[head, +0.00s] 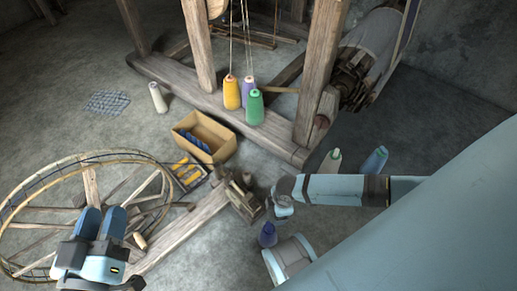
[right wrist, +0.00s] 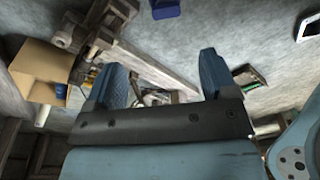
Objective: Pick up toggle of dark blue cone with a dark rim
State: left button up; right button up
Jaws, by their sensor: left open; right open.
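The dark blue cone (head: 268,235) stands on the floor in the head view, just left of my right arm's pale blue links. Its toggle and rim are too small to make out. A blue shape (right wrist: 165,8) cut by the top edge of the right wrist view may be this cone. My right gripper (right wrist: 163,78) is open, with nothing between its two blue fingers; I cannot make out its fingers in the head view. My left gripper (head: 102,220) is open and empty in front of the spinning wheel at lower left.
Yellow (head: 232,93), purple (head: 248,92) and green (head: 255,107) cones stand by the loom frame (head: 200,95). A cardboard box (head: 217,150) holds something blue. The spinning wheel (head: 88,190) and its beam lie left. A pale cone (head: 331,162) and a light blue cone (head: 375,160) stand behind my right arm.

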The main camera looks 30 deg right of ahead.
jog(key=f+b, duration=0.1)
jog(key=f, duration=0.1)
jog(key=f+b, duration=0.1)
jog(key=f, duration=0.2)
jog(key=a+f+b, duration=0.1)
jog(key=f, duration=0.1)
jog(key=shift+w+f+b, duration=0.1)
jog(key=shift+f+b, duration=0.25)
jog(key=shift+b, duration=0.05)
jog(key=shift+a+f, duration=0.1)
jog(key=shift+f, duration=0.3)
jog(key=f+b, duration=0.2)
jog(key=a+f+b, duration=0.1)
jog(key=f+b, duration=0.1)
jog(key=shift+f, duration=0.2)
jog(key=shift+a+f, duration=0.15)
jog(key=shift+f, duration=0.1)
pick_arm(q)
jog(key=w+f+m, duration=0.1)
jog(key=m, duration=0.1)
jog(key=w+a+f+m, duration=0.1)
jog(key=f+m, duration=0.1)
jog(key=shift+w+a+f+t+h, duration=0.15)
jog(key=shift+w+t+h, duration=0.05)
jog(key=shift+t+h, duration=0.1)
pick_arm(e)
jog(key=c, duration=1)
